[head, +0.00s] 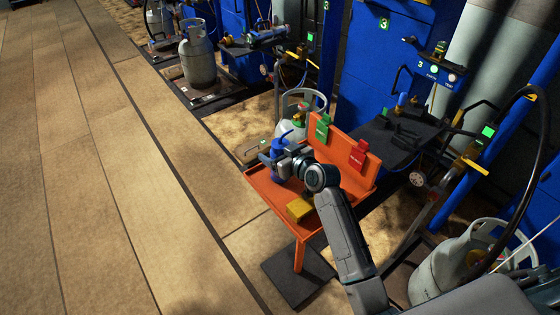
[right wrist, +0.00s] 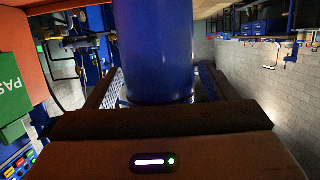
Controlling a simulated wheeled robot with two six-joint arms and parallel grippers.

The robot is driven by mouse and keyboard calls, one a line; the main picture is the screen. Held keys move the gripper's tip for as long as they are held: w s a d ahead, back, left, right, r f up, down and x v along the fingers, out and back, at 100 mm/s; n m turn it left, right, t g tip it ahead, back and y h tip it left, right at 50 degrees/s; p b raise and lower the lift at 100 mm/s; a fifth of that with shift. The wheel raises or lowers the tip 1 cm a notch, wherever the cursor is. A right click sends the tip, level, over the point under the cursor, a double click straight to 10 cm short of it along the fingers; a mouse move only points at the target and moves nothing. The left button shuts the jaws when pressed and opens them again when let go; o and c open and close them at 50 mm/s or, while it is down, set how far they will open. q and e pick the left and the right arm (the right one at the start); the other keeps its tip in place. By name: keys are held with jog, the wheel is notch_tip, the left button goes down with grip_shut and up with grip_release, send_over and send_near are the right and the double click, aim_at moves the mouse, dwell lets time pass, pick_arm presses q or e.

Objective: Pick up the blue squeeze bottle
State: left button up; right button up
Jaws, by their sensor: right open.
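The blue squeeze bottle (head: 282,155) stands upright on the orange table (head: 256,176). Its upper part with a blue spout shows in the head view, and my gripper hides part of it. In the right wrist view the blue bottle (right wrist: 155,45) fills the upper middle, between the two fingers. My right gripper (head: 278,164) is open around the bottle, with a finger on each side. In the right wrist view the gripper (right wrist: 155,88) shows small gaps near the bottle; I cannot tell whether either finger touches it. My left gripper is not in view.
A yellow block (head: 299,209) lies on the table beside my arm. A green tag (head: 322,128) and a red tag (head: 358,155) sit on the table's raised back. Gas cylinders (head: 198,58) and blue scale stations stand behind. The floor at left is clear.

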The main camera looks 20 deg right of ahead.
jog(key=shift+w+a+f, duration=0.15)
jog(key=shift+w, duration=0.2)
jog(key=shift+c, duration=0.3)
jog(key=c, duration=1.2)
